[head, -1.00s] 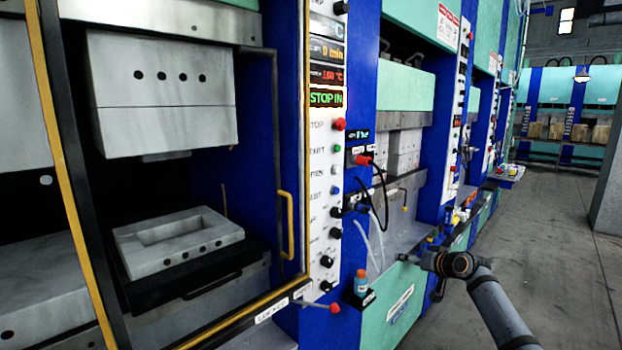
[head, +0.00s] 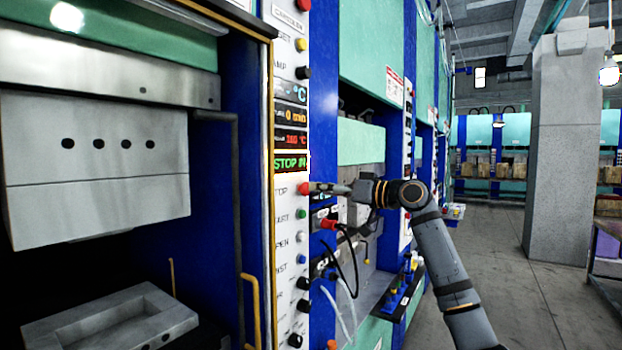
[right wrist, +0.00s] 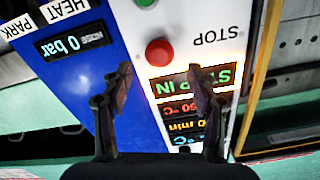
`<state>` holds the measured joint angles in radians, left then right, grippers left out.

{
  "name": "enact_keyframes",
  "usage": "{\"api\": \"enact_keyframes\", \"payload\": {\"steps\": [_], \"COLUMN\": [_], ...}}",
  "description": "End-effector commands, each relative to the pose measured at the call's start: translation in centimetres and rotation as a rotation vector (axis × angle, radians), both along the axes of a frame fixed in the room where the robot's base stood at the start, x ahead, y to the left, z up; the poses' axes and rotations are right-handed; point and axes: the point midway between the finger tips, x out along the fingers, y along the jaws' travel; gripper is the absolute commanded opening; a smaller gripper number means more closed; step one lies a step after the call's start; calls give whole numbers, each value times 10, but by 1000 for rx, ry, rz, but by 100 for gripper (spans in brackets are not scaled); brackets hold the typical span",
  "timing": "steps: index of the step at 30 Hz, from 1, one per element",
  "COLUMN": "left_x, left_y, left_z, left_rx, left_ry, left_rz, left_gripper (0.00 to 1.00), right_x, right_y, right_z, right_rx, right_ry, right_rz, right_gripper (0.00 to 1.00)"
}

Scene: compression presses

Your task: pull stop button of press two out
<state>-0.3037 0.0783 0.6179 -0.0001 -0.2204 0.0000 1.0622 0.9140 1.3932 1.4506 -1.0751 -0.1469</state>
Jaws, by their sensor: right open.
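The red stop button (head: 304,188) sits on the white control panel (head: 290,225) of the nearest press, beside the label STOP. The display (head: 290,163) above it reads STOP IN in green. My right gripper (head: 318,187) is just right of the button, pointing at it. In the right wrist view the button (right wrist: 159,52) shows beyond the open fingers (right wrist: 160,75), about midway between them; nothing is held. I cannot tell the exact gap from the fingertips to the button. My left gripper is not in view.
More knobs and buttons, such as a green button (head: 301,214), line the panel below. A yellow handle (head: 251,305) stands left of it. Red plug and cables (head: 330,225) hang at right. The floor (head: 505,265) to the right is open.

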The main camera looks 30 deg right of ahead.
Motion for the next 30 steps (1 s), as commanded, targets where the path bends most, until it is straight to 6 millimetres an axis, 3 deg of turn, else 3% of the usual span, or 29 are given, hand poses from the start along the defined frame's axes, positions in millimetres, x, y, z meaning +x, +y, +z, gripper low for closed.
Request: {"api": "enact_keyframes", "payload": {"steps": [1,6,17,30], "left_x": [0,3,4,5], "left_y": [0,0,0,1], "left_z": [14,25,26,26], "left_rx": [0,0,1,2], "left_ry": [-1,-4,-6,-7], "left_rz": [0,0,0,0], "left_gripper": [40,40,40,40], "right_x": [10,32,39,39], "right_y": [5,13,16,16], "right_z": [7,4,-1,-1], "right_rx": [5,1,0,0], "right_ry": [1,-1,0,0], "right_rz": [3,0,-2,-2], "right_gripper": [59,59,59,1]}}
